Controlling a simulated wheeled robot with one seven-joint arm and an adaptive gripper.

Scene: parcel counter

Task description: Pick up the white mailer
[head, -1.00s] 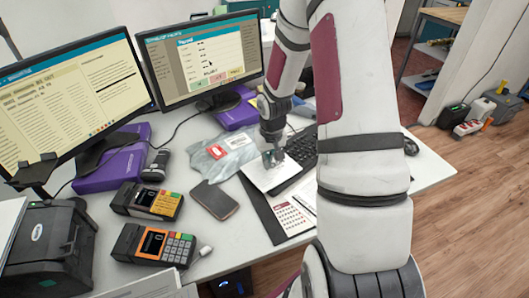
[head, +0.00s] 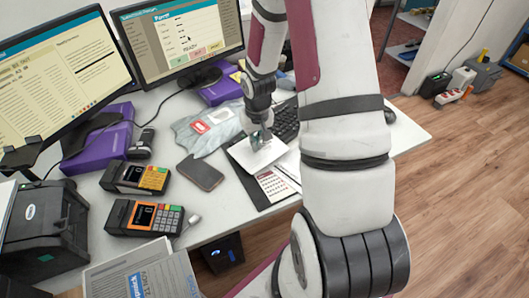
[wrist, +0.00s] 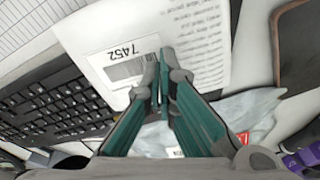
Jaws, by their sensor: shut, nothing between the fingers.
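The white mailer (head: 254,157) is a flat white packet lying on the counter, partly over a dark clipboard or pad. In the wrist view the white mailer (wrist: 205,35) carries printed text and a barcode label reading 7452. My gripper (head: 261,141) is over the mailer and points down at it. In the wrist view my gripper (wrist: 161,75) has its green-sided fingers together, with nothing between them, in front of the label's edge. I cannot tell whether the fingertips touch the mailer. The fingers hide part of it.
A grey plastic mailer (head: 207,128) lies just behind and left. A keyboard (head: 286,124) is to the right. A dark phone (head: 200,173), card terminals (head: 145,217) and a printer (head: 42,230) stand left. A calendar card (head: 272,185) lies in front. Monitors (head: 178,42) stand behind.

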